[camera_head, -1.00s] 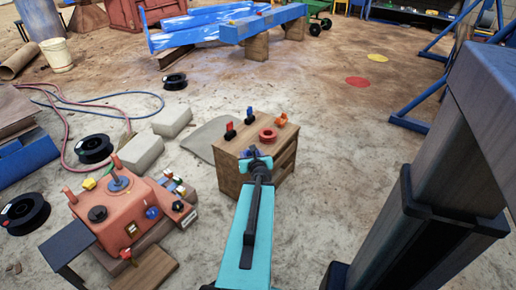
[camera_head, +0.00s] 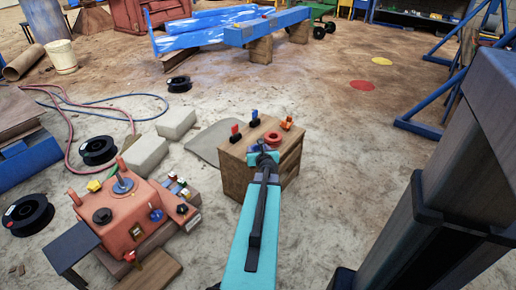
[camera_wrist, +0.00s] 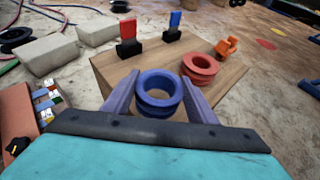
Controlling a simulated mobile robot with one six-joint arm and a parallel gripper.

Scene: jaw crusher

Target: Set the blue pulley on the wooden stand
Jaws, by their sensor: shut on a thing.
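My gripper (camera_wrist: 160,98) is shut on the blue pulley (camera_wrist: 158,86), which sits between its two fingers in the wrist view. The pulley appears over the near part of the wooden stand (camera_wrist: 118,68); I cannot tell whether it touches the top. In the head view my gripper (camera_head: 262,158) is at the near edge of the wooden stand (camera_head: 236,178), and the arm hides most of the pulley. A red pulley (camera_wrist: 200,68) lies flat on the stand, just beyond and right of the blue one. It also shows in the head view (camera_head: 273,138).
On the stand top are a red switch-like piece (camera_wrist: 128,38), a blue one (camera_wrist: 174,30) and an orange piece (camera_wrist: 227,46). A red machine (camera_head: 128,210) stands to the left. Concrete blocks (camera_head: 145,155) and black spools (camera_head: 98,150) lie on the floor. The floor right of the stand is clear.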

